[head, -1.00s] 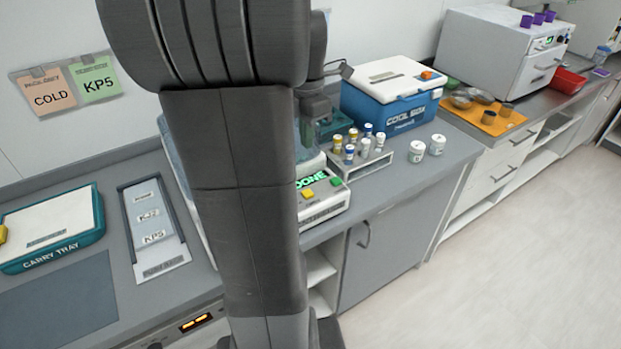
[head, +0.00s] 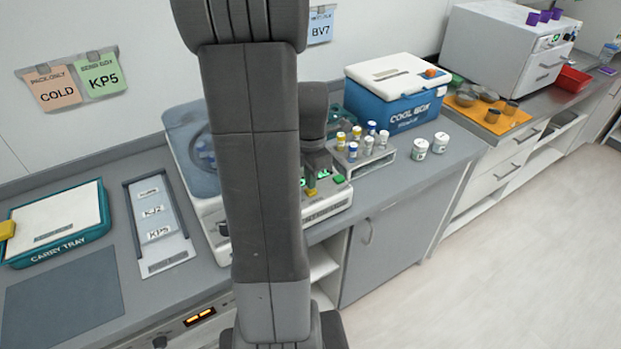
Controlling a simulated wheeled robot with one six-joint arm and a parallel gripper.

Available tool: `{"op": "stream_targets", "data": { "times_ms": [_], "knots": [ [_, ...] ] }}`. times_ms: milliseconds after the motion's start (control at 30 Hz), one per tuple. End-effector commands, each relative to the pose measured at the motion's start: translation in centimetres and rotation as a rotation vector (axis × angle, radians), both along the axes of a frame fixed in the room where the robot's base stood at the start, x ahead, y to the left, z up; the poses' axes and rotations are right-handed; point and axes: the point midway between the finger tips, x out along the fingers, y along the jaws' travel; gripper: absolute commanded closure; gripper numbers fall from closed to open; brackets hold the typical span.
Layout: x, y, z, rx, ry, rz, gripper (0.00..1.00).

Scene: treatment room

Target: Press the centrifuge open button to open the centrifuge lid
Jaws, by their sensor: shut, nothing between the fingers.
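The centrifuge (head: 213,212) stands on the counter, a white machine with a translucent blue-grey lid (head: 180,125), partly hidden behind my arm. I cannot clearly tell the lid's position. Its front panel has a green-lit display (head: 323,175), a yellow button (head: 311,192) and a green button (head: 339,180). My gripper (head: 311,184) is shut and empty, pointing down over the panel right at the yellow button. Whether it touches the button I cannot tell. The button labels are too small to read.
A rack (head: 372,160) of capped vials and two white jars (head: 419,148) stand right of the centrifuge. A blue cool box (head: 392,98) is behind them. At left are a labelled holder (head: 176,267) and a carry tray (head: 95,232).

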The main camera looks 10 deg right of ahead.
Motion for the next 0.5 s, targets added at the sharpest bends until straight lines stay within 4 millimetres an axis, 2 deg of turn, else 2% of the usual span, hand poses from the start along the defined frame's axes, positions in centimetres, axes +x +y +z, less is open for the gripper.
{"op": "stream_targets", "data": {
  "times_ms": [200,500],
  "knots": [
    [-0.04,0.01,-0.97,0.0,0.0,0.0,1.0],
    [-0.02,0.0,-1.04,0.0,0.0,0.0,1.0]
  ]
}}
